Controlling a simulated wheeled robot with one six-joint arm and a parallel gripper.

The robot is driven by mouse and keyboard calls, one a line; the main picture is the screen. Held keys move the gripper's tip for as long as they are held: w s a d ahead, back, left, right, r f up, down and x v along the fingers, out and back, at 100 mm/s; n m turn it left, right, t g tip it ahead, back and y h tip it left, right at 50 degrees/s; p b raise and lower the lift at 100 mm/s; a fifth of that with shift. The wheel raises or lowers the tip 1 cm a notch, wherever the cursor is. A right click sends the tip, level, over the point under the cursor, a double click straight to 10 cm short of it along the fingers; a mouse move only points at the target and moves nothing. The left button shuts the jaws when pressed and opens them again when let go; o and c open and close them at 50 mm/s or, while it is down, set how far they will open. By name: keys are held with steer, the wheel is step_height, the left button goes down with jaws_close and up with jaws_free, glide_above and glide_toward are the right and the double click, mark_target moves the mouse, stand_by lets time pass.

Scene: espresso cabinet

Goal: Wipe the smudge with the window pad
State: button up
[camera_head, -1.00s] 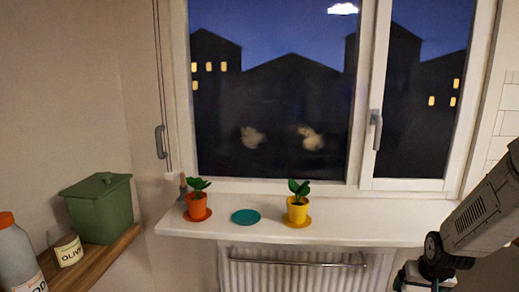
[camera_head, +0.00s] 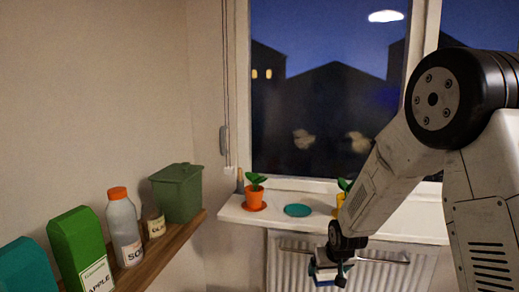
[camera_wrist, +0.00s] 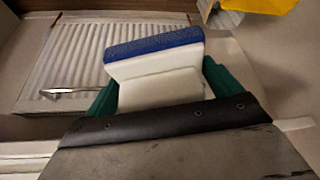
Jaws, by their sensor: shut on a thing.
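Two pale smudges show on the dark window glass in the head view, a left one (camera_head: 303,139) and a right one (camera_head: 357,142), the right one close to my arm's outline. My gripper (camera_head: 328,272) hangs below the sill, in front of the radiator. It is shut on the window pad, which has a white body and a blue face (camera_wrist: 155,46). In the wrist view the green fingers of my gripper (camera_wrist: 165,88) clasp the pad's white part from both sides. The pad is apart from the glass and mostly hidden in the head view.
The white sill (camera_head: 400,226) holds an orange pot (camera_head: 254,199), a teal saucer (camera_head: 297,210) and a yellow pot (camera_head: 339,203) partly hidden by my arm. A radiator (camera_head: 400,275) with a rail is below. A wooden shelf (camera_head: 165,262) with containers is at left.

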steer(key=shift+a+r+t, duration=0.15)
steer(key=shift+a+t, duration=0.35)
steer(key=shift+a, duration=0.35)
steer(key=w+a+r+t, duration=0.7)
steer(key=a+r+t, duration=0.1)
steer(key=a+r, duration=0.15)
steer(key=s+d+r+m+t+h, duration=0.1)
steer(key=d+r+t+h, duration=0.1)
steer(key=r, duration=0.8)
steer(key=s+d+r+m+t+h, duration=0.1)
steer(key=d+r+m+t+h, duration=0.1)
steer(key=r, duration=0.8)
steer(key=d+t+h, duration=0.1)
steer(key=t+h, duration=0.1)
steer(key=t, duration=0.1)
steer(key=shift+d+r+t+h, duration=0.25)
steer(key=shift+d+t+h, duration=0.05)
